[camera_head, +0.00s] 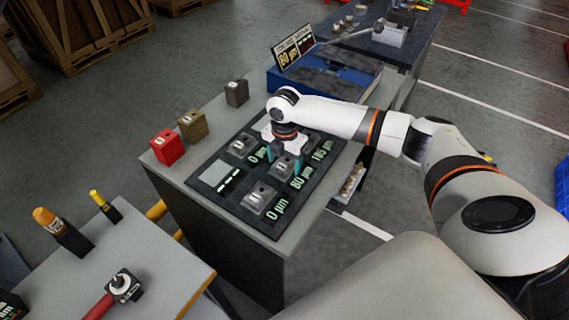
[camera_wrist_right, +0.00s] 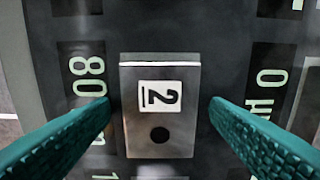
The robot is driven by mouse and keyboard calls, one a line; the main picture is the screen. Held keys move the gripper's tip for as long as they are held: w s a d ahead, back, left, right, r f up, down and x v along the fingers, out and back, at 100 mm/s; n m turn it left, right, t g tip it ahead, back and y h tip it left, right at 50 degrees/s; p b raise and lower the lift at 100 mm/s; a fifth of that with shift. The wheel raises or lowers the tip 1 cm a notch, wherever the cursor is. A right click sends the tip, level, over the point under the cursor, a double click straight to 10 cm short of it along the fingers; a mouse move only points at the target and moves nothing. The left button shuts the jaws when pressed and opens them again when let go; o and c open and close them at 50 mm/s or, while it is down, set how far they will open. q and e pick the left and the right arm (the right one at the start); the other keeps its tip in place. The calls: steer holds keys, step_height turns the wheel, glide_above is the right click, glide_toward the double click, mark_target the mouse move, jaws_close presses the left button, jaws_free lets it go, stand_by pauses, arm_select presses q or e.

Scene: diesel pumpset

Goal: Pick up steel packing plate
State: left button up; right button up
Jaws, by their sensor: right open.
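My right gripper (camera_head: 284,157) points down over a dark mat (camera_head: 232,203) on the grey bench. It is open, its two teal fingers apart. A grey metal block marked 2, likely the steel packing plate (camera_head: 286,167), lies under it. In the right wrist view the plate (camera_wrist_right: 160,112) sits between the fingers (camera_wrist_right: 160,103), with a visible gap on each side. It has a white label and a dark round hole. Similar grey blocks lie on the mat, one at the front (camera_head: 259,199) and one at the back left (camera_head: 242,147). My left gripper is out of view.
A red block (camera_head: 167,147), a brown block (camera_head: 192,126) and a dark grey block (camera_head: 237,93) stand along the bench's left side. A blue case (camera_head: 325,78) with a display sign (camera_head: 294,47) is behind. A side table (camera_head: 145,262) holds tools at lower left.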

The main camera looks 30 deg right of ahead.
mark_target(284, 163)
steer(key=c, duration=1.4)
steer(key=shift+o, duration=0.2)
step_height(284, 163, up, 10)
steer(key=b, duration=0.1)
steer(key=shift+r, duration=0.1)
